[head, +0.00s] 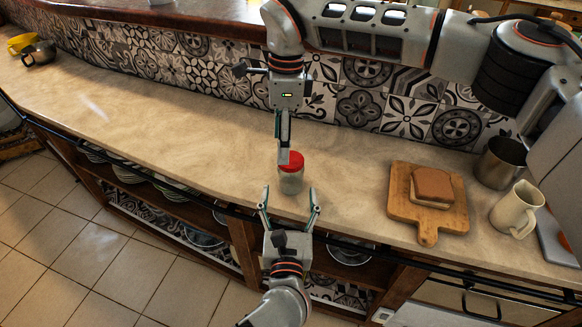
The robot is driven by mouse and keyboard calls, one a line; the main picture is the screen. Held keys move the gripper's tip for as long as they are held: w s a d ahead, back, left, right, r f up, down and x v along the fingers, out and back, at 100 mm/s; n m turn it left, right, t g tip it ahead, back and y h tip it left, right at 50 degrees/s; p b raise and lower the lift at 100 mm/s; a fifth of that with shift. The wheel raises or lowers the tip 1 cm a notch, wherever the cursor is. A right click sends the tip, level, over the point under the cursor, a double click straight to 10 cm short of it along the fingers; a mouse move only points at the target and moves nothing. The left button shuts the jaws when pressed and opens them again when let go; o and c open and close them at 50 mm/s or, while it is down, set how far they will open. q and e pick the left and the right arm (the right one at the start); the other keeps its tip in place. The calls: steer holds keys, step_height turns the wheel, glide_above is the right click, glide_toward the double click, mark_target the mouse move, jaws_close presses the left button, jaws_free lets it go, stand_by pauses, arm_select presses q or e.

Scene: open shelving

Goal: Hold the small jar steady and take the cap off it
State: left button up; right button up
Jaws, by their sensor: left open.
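The small jar (290,182) stands upright on the stone counter, with a clear, pale body and a red cap (293,161) on top. My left gripper (290,203) is open on the near side of the jar. Its two fingers point towards the jar and are spread wider than it, with the jar just beyond the tips. My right gripper (284,150) comes down from above, its fingertips at the left side of the red cap. It shows edge-on, so I cannot tell its opening or whether it touches the cap.
A wooden board (400,205) with a brown-topped block (433,187) lies to the right. The tiled wall (190,62) runs behind. The counter left of the jar is clear.

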mark_target(291, 173)
arm_select(q)
steer(key=shift+w+d+f+n, duration=0.15)
steer(key=shift+w+n, duration=0.1)
steer(key=shift+n, duration=0.05)
arm_select(e)
steer(key=shift+w+d+r+t+h, duration=0.3)
steer(key=shift+w+d+r+h, duration=0.1)
steer(key=shift+w+d+r, duration=0.55)
arm_select(q)
steer(key=shift+w, duration=3.75)
